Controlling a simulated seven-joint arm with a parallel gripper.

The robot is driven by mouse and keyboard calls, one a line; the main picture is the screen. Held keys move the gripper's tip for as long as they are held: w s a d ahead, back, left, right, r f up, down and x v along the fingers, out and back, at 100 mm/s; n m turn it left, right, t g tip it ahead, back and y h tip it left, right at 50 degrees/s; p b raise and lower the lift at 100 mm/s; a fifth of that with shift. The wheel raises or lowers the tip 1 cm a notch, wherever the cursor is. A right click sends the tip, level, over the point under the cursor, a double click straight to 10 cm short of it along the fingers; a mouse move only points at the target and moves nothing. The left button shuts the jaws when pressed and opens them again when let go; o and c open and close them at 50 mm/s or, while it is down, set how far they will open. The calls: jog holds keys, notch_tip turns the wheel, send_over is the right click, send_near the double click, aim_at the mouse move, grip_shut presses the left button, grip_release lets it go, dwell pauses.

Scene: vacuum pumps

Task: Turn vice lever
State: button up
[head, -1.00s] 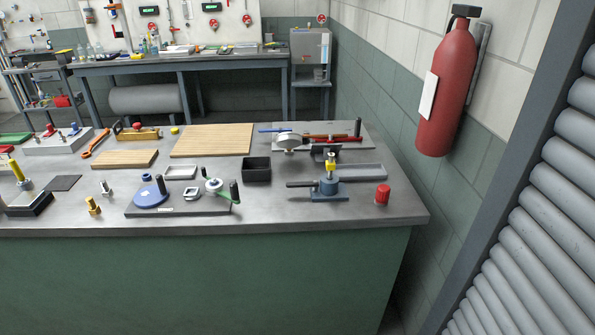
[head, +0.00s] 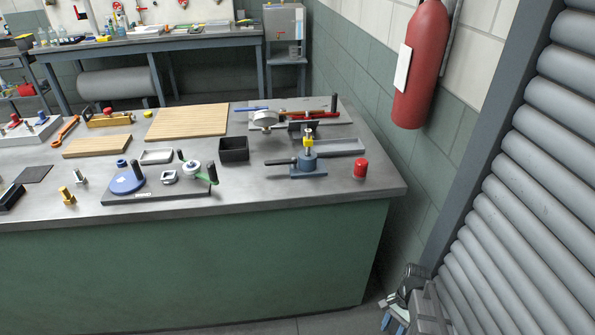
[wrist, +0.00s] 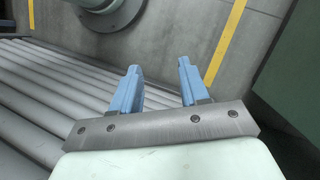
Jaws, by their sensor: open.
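The vice (head: 306,163) is a small blue-grey block on a flat base near the right end of the bench, with a yellow piece standing on top. Its dark lever (head: 281,162) points left from the body, roughly level. My gripper (head: 394,322) shows at the bottom of the head view, low beside the bench and well away from the vice. In the wrist view my gripper (wrist: 160,85) has two blue fingers spread apart with nothing between them. The vice is not in the wrist view.
A dial gauge (head: 265,119) stands behind. A grey ribbed shutter (head: 530,200) and a fire extinguisher (head: 421,70) are on the right.

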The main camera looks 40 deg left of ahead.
jog(key=w+a+r+m, duration=0.2)
jog(key=w+a+r, duration=0.2)
jog(key=a+r, duration=1.1)
notch_tip(320, 180, up, 30)
jog(key=m+t, duration=0.3)
jog(key=t, duration=0.2)
send_over(273, 161)
jog(key=shift+r, duration=0.1)
jog(key=shift+s, duration=0.1)
jog(key=shift+f, duration=4.55)
grip_shut()
